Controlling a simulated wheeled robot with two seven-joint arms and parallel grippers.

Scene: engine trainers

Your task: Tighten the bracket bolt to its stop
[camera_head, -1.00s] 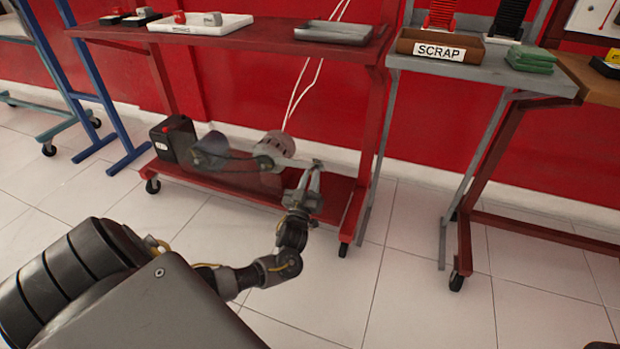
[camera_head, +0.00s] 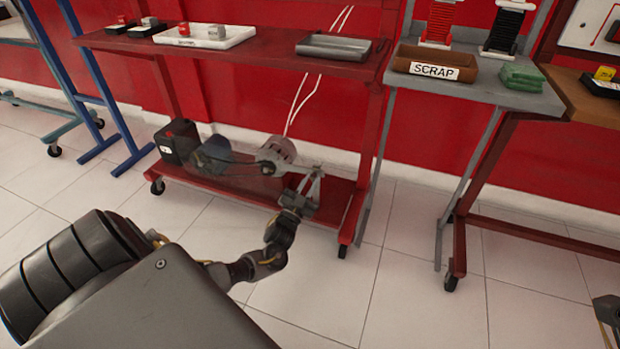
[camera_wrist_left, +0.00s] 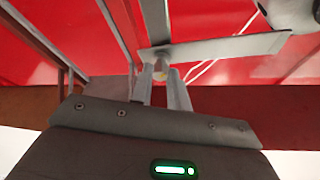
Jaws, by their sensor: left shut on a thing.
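My left gripper (camera_head: 312,178) is at the right end of the grey bracket arm (camera_head: 297,165) on the engine trainer. In the left wrist view its two fingers (camera_wrist_left: 161,76) are shut on the small bolt head (camera_wrist_left: 160,71), just under the flat grey bracket bar (camera_wrist_left: 225,46). The bolt is mostly hidden by the fingertips, so its turn and depth cannot be told. The rounded grey alternator-like unit (camera_head: 278,150) sits left of the gripper. What seems to be my right gripper (camera_head: 607,312) shows only in part at the lower right edge; its jaws are unclear.
The red cart's lower shelf (camera_head: 240,193) carries a black battery-like box (camera_head: 177,142) and a see-through guard (camera_head: 235,162). Above are a white tray (camera_head: 205,36), a grey tray (camera_head: 333,47) and a SCRAP bin (camera_head: 435,64). The tiled floor in front is clear.

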